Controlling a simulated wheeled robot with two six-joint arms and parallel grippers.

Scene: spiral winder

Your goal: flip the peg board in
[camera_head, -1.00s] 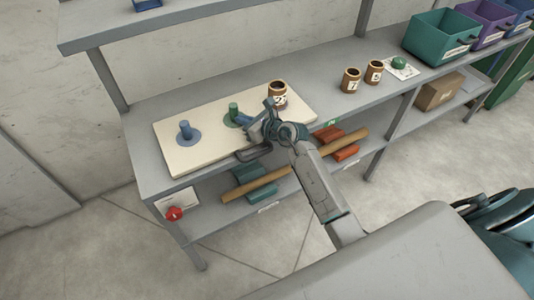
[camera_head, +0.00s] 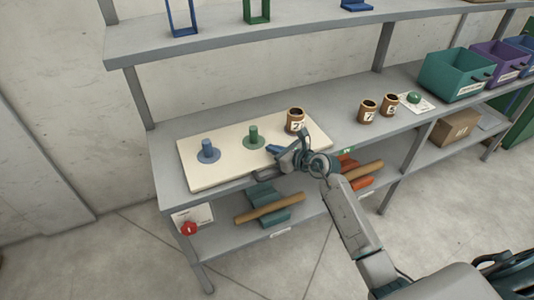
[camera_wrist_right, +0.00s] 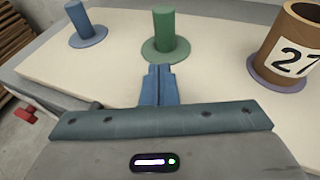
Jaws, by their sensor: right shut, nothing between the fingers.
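The peg board (camera_head: 225,168) is a cream panel lying flat on the shelf's middle level. It carries a blue peg (camera_head: 207,150), a green peg (camera_head: 253,137) and a brown cup (camera_head: 295,121) marked with a number, seated on a round base at the right. My right gripper (camera_head: 272,149) is over the board's front edge, its fingers shut and empty, pointing at the green peg. In the right wrist view the shut fingertips (camera_wrist_right: 159,84) appear just in front of the green peg's base (camera_wrist_right: 166,49); contact cannot be told. My left gripper is out of view.
Two brown cups (camera_head: 367,111) stand right of the board, near a green button (camera_head: 414,97). Coloured bins (camera_head: 454,75) stand farther right. A red knob (camera_head: 188,229) is at the front left. Wooden rods (camera_head: 269,207) lie on the lower shelf.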

